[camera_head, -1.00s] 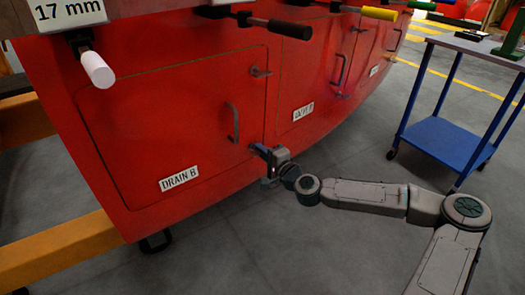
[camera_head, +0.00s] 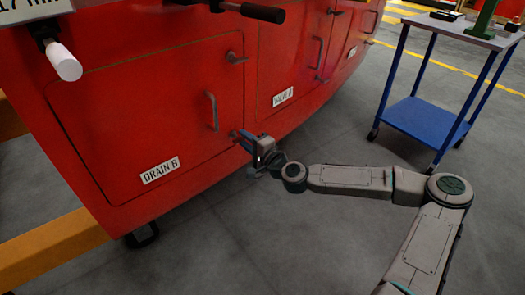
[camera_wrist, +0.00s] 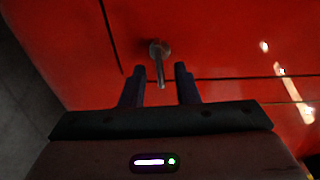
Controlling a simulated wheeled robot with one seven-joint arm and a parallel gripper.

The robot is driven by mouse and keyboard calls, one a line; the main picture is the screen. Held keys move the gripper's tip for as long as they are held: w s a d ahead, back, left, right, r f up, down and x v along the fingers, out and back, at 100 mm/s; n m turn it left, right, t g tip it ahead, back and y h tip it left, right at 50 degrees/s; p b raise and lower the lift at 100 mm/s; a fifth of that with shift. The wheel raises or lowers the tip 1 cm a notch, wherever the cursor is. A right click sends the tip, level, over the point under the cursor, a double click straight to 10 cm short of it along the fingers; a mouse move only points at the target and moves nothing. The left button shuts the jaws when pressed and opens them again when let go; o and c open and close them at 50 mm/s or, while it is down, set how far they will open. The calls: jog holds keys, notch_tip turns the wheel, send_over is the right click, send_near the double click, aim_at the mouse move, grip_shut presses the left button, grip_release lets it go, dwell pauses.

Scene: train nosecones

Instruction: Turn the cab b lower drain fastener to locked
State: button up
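The red drain B panel (camera_head: 140,120) carries a white DRAIN B label (camera_head: 160,170) and a grey pull handle (camera_head: 212,112). The lower drain fastener (camera_wrist: 160,52) shows in the wrist view as a round metal base on the red surface with a short lever pointing down the picture. My gripper (camera_wrist: 160,70) is open, with one dark finger on each side of the lever; I cannot tell whether either touches it. In the head view my gripper (camera_head: 250,142) is at the panel's lower right corner and hides the lower fastener.
A second panel with its own label (camera_head: 283,97) and handle (camera_head: 315,52) lies to the right. A black-gripped bar (camera_head: 262,12) and a white-tipped bar (camera_head: 65,62) stick out above. A blue cart (camera_head: 430,118) stands at right; the grey floor between is clear.

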jog(key=p+v, duration=0.1)
jog(key=v, duration=1.1)
jog(key=shift+d+p, duration=0.2)
jog(key=shift+p, duration=0.15)
jog(key=shift+s, duration=0.1)
